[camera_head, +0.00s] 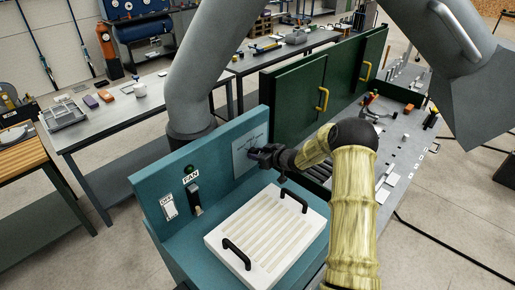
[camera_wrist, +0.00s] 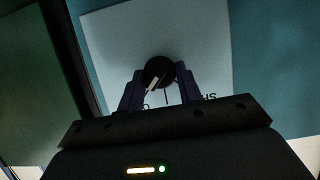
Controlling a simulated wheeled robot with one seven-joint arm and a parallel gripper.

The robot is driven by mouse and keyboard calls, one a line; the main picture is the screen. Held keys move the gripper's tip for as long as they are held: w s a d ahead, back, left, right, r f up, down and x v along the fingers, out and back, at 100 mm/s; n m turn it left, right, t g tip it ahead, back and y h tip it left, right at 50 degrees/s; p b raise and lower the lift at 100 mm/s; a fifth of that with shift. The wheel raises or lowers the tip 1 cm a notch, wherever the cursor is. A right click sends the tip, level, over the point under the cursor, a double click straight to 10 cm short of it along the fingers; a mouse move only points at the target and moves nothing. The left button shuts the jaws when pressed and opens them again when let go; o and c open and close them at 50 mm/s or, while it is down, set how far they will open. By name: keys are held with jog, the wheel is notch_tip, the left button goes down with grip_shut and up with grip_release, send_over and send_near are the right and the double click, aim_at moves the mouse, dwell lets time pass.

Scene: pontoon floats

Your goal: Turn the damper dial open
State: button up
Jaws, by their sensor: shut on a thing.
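The damper dial (camera_wrist: 158,72) is a round black knob with a pale pointer line, set on a light grey plate (camera_wrist: 110,40). In the wrist view its pointer leans down to the left. Dark lettering shows below it, partly hidden by my gripper. My gripper (camera_wrist: 160,80) has its two dark fingers on either side of the knob, shut on it. In the head view my gripper (camera_head: 262,155) reaches the plate (camera_head: 243,150) on the teal panel from the right, and it hides the dial there.
The teal panel (camera_head: 225,190) also carries a switch under a FAN label (camera_head: 191,176) and a white labelled plate (camera_head: 168,206). A white slatted cover (camera_head: 262,235) with two black handles lies in front. Dark green cabinet doors (camera_head: 300,100) stand to the right.

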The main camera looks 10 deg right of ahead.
jog(key=shift+f, duration=0.1)
dwell(0.4)
jog(key=o, duration=1)
jog(key=b+v, duration=0.5)
jog(key=v, duration=1.2)
jog(key=shift+s+d, duration=0.2)
jog(key=shift+d, duration=0.05)
